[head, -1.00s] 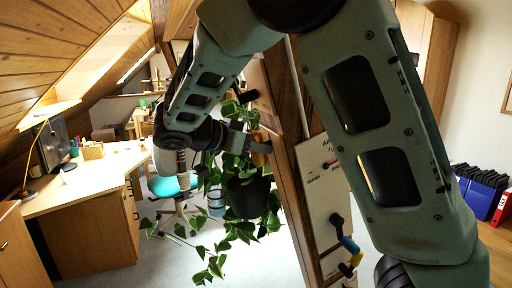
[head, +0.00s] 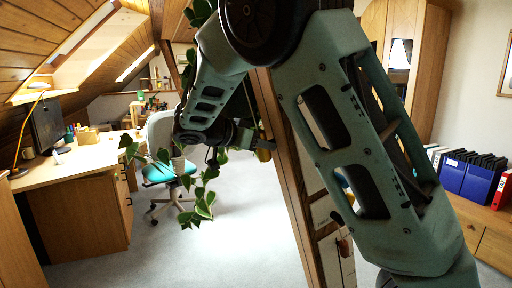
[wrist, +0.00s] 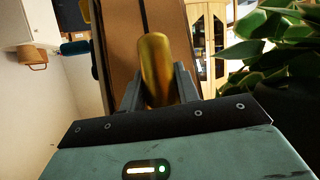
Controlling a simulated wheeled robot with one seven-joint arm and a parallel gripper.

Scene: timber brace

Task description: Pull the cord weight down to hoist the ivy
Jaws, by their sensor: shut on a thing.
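The cord weight is a brass cylinder (wrist: 155,62), upright between the fingers of my gripper (wrist: 158,88) in the wrist view. My gripper is shut on it, in front of the timber post (wrist: 118,45). In the head view, my gripper (head: 258,146) is beside the post (head: 284,150), with a bit of the brass weight (head: 264,154) showing below it. The ivy (head: 204,203) hangs in trailing stems left of my gripper, with more leaves at the top behind my arm. Its leaves (wrist: 275,42) and dark pot (wrist: 285,105) are close on the right in the wrist view. The cord is not clear.
A desk (head: 75,165) with a monitor stands at the left, with an office chair (head: 163,172) behind the ivy. Blue binders (head: 470,175) stand on a low cabinet at the right. The pale floor (head: 220,250) in the middle is clear.

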